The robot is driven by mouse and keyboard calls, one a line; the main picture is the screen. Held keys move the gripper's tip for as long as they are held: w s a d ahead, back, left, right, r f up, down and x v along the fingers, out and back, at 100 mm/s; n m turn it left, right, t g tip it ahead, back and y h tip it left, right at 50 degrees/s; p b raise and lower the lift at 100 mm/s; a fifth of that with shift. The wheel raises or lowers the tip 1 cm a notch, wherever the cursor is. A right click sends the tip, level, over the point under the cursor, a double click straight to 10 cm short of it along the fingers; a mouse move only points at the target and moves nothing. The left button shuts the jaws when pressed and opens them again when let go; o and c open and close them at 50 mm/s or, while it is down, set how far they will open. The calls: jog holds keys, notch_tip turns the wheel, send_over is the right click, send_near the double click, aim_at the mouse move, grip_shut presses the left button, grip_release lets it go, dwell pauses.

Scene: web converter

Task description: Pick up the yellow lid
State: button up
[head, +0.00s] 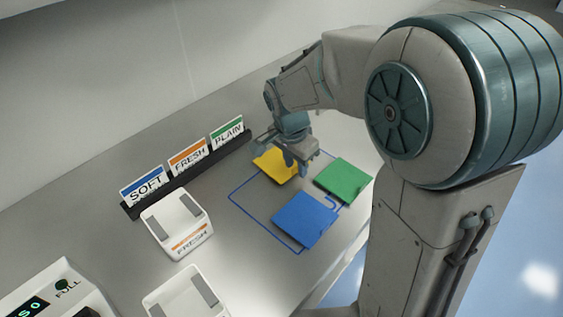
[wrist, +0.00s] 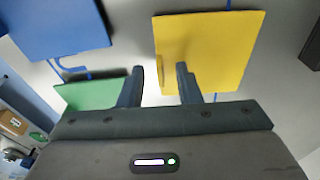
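The yellow lid (head: 274,164) is a flat square lying on the grey counter, partly hidden by my gripper in the head view. In the wrist view the yellow lid (wrist: 212,50) fills the upper middle. My gripper (head: 297,168) is above the counter at the lid's near edge. In the wrist view my gripper (wrist: 160,75) has its two fingers apart, with nothing held between them. The right finger overlaps the lid's left edge in that view, and the left finger is over bare counter. I cannot tell how high the fingertips are above the lid.
White boxes (head: 176,222) stand to the left. A black rack (head: 187,177) with SOFT, FRESH and PLAIN cards stands behind. The counter between boxes and lids is clear.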

grip_shut()
jog(key=shift+r, duration=0.15)
